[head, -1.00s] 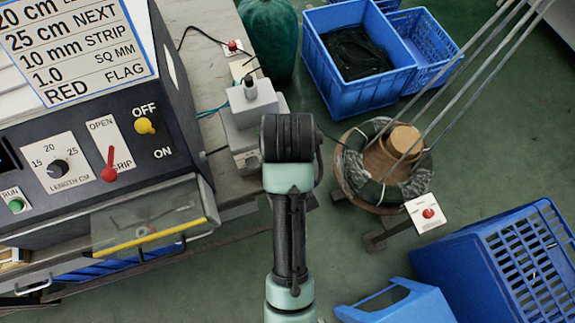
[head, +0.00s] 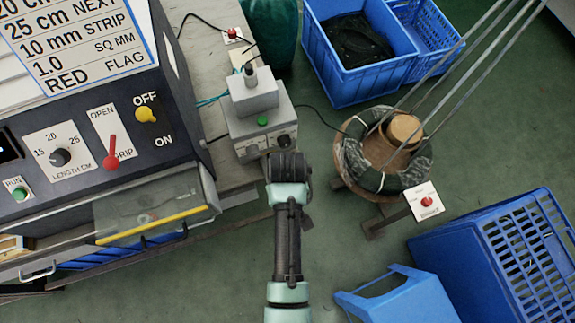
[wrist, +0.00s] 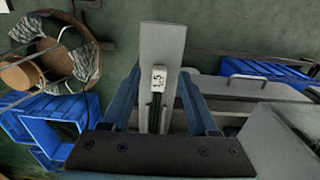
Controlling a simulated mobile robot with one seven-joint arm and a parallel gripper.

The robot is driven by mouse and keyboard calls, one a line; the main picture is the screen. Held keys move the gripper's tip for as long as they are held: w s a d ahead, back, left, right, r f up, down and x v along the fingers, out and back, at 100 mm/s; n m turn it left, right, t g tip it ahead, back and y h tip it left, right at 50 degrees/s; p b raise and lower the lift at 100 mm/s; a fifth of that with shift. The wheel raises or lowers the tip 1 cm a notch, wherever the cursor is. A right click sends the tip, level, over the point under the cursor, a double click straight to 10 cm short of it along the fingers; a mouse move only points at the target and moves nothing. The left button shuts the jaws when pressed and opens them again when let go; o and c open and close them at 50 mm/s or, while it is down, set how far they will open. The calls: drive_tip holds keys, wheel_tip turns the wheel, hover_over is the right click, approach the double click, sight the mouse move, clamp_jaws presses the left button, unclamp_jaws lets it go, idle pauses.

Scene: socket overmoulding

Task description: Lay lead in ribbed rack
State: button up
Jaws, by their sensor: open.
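In the wrist view the two blue fingers of my gripper (wrist: 160,88) stand apart, so it is open. Between them in the picture are a white tag marked 1.5 (wrist: 159,78) and dark green strands (wrist: 155,108), in front of a pale grey slab (wrist: 162,45). I cannot tell whether the strands are the lead, or whether they touch the fingers. In the head view the end of my arm hides the fingers. I cannot make out a ribbed rack in either view.
A control cabinet (head: 85,125) with switches stands left. A grey machine with a green button (head: 262,122) sits on the bench beyond my arm. A wire coil (head: 352,160) on a stand is right. Blue crates (head: 343,85) stand behind; another (head: 455,262) is front right.

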drive_tip(key=shift+f, duration=0.75)
drive_tip(key=shift+c, duration=0.3)
clamp_jaws()
drive_tip(key=s+d+p, duration=0.2)
drive_tip(key=s+p, duration=0.2)
drive_tip(key=s, duration=0.2)
idle(0.4)
drive_tip(key=shift+r+p, duration=0.15)
drive_tip(key=shift+p, duration=0.15)
